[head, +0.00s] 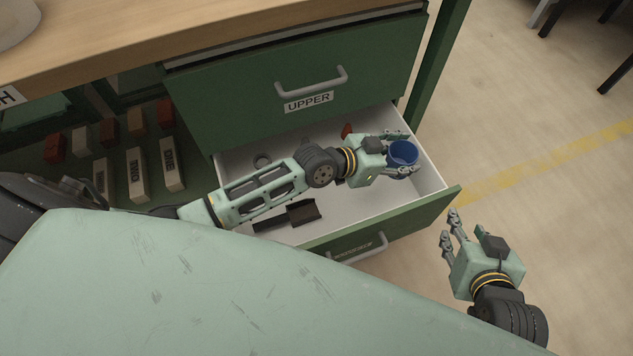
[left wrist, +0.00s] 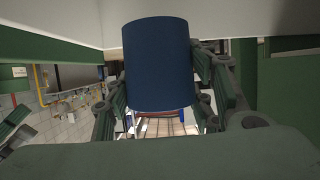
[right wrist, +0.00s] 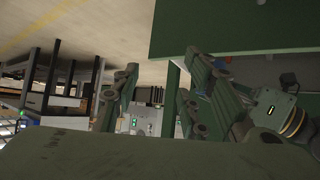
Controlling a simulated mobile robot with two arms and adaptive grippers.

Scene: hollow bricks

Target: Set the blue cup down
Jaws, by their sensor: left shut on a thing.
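The blue cup (head: 403,153) is in my left gripper (head: 396,143), over the right end of the open lower drawer (head: 432,178). In the left wrist view the blue cup (left wrist: 158,65) fills the space between the fingers, which are shut on it. I cannot tell whether the cup touches the drawer floor. My right gripper (head: 452,232) is out to the right of the drawer front, over the floor. Its fingers are spread with nothing between them, as the right wrist view (right wrist: 150,105) also shows.
Several labelled blocks (head: 137,175) stand on the shelf at left. A wooden worktop (head: 150,35) lies above.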

